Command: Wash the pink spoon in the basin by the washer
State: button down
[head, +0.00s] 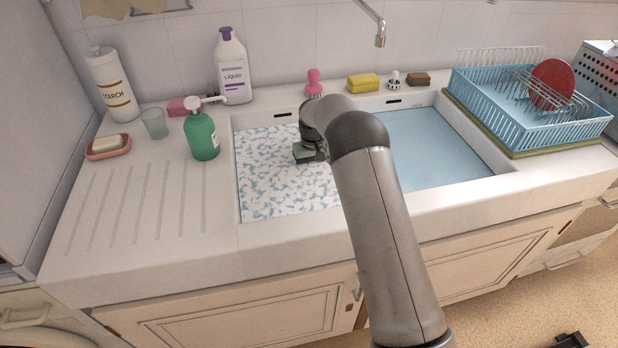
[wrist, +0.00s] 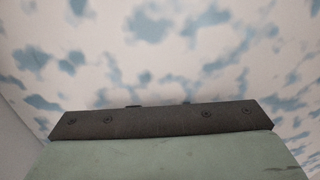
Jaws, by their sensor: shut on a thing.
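The left basin (head: 285,200) is filled with a white, blue-flecked surface like suds on water. My gripper (head: 305,155) is over this basin near its back, low and close to the suds. A dark bar and a pale green flat face (wrist: 160,155) fill the lower part of the wrist view, with the suds behind. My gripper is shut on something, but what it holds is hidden. I cannot make out the pink spoon in either view. A white machine, likely the washer (head: 40,318), shows at the lower left.
The right basin (head: 435,150) holds plain blue water. A green pump bottle (head: 202,136), a glass (head: 154,123) and a soap dish (head: 108,152) stand left. A pink brush (head: 314,82) and yellow sponge (head: 363,82) line the back ledge. A blue dish rack (head: 490,105) stands right.

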jog(key=shift+a, duration=0.2)
jog(key=shift+s+a, duration=0.15)
jog(key=shift+a, duration=0.25)
notch_tip(320, 180, up, 19)
jog(key=p, duration=1)
jog(key=shift+f, duration=0.15)
dwell(0.6)
